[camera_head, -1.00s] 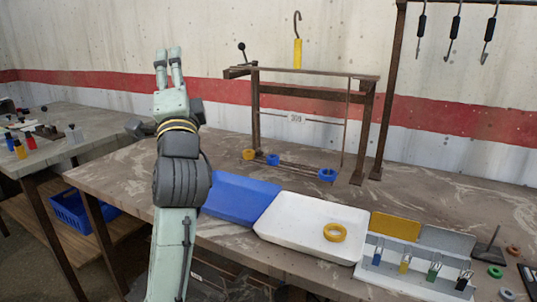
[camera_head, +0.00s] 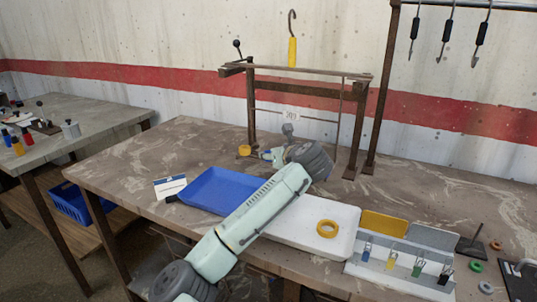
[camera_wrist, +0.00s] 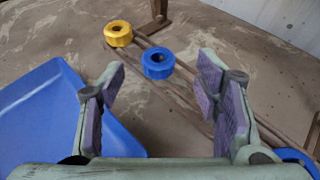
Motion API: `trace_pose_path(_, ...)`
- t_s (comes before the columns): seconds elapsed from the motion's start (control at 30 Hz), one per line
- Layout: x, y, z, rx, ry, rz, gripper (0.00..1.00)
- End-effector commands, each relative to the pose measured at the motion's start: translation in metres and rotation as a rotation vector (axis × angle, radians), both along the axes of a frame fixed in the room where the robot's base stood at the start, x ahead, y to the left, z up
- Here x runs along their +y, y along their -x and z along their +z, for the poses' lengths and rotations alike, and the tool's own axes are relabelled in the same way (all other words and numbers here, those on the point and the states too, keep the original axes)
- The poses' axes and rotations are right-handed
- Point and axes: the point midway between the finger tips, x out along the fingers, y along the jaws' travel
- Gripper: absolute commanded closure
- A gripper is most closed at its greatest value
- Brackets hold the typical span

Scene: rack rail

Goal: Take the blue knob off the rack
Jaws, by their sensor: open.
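In the wrist view a blue knob (camera_wrist: 157,64), ring-shaped with a dark hole, sits on the thin rails (camera_wrist: 185,72) low on the rack. A yellow knob (camera_wrist: 118,33) is just beyond it to the left. A second blue ring-shaped piece (camera_wrist: 296,160) shows partly at the lower right, behind a finger. My gripper (camera_wrist: 160,75) is open and empty, its fingers to either side of the nearer view of the blue knob, apart from it. In the head view my gripper (camera_head: 265,155) is low at the rack (camera_head: 310,72), right of the yellow knob (camera_head: 244,150); my arm hides most of the blue pieces.
A blue tray (camera_head: 200,188) and a white tray (camera_head: 345,215) holding a yellow ring (camera_head: 327,228) lie in front of the rack. A holder (camera_head: 400,268) with coloured clips stands at the right. Dark hooks (camera_head: 447,30) hang at the upper right. The table's left part is clear.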

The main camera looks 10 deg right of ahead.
Motion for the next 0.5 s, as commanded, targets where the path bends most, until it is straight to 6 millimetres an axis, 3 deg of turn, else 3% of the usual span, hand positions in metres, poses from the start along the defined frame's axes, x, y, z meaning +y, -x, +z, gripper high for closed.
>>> trace_pose_path(0.3,0.01,-0.036,-0.016,0.002,0.001,0.001,0.42)
trace_pose_path(0.5,0.011,-0.046,-0.023,-0.001,0.001,-0.001,0.42)
